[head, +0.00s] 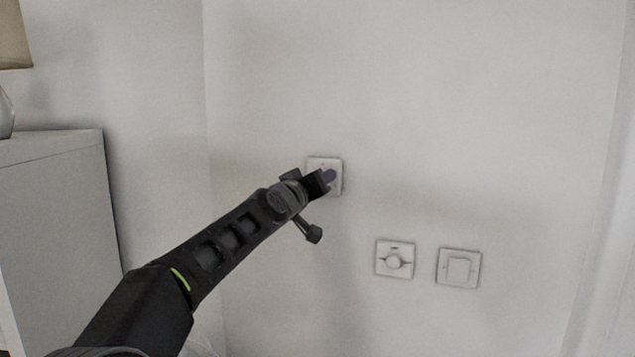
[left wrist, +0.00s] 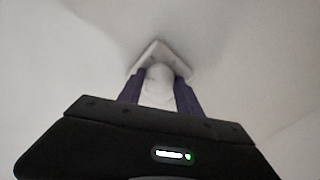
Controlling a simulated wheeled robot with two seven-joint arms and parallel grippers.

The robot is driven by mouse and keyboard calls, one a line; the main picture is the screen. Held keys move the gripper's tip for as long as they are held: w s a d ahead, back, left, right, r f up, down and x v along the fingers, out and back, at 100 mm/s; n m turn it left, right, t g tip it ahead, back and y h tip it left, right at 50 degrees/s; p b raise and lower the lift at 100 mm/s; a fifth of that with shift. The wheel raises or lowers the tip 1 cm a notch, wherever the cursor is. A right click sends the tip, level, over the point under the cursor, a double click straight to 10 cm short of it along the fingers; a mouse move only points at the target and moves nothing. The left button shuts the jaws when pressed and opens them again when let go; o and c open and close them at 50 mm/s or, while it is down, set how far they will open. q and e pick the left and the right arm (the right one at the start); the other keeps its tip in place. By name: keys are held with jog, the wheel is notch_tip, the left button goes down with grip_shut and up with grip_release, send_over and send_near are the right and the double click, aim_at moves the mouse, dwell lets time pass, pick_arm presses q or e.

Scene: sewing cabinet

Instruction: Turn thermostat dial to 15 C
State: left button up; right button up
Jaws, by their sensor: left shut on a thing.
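The thermostat (head: 336,164) is a small white square plate on the wall, right at the tip of my left arm in the head view. My left gripper (head: 328,177) covers its middle, so the dial and its markings are hidden there. In the left wrist view the plate (left wrist: 177,58) appears tilted like a diamond. The pale round dial (left wrist: 159,74) sits between the two purple fingers of my left gripper (left wrist: 159,88), which is shut on it. I cannot read the dial's setting. My right gripper is not in view.
Two more white wall plates are lower right: one with a round knob (head: 394,260) and one with a square rocker switch (head: 459,268). A white cabinet (head: 55,230) with a lamp (head: 12,40) stands at the left. The wall around the plates is bare.

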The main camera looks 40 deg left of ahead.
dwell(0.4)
pick_arm(q)
jog(key=o, duration=1.4)
jog(key=shift+c, duration=0.2)
jog(key=v, duration=0.8)
jog(key=shift+b, duration=0.3)
jog(key=shift+w, duration=0.1)
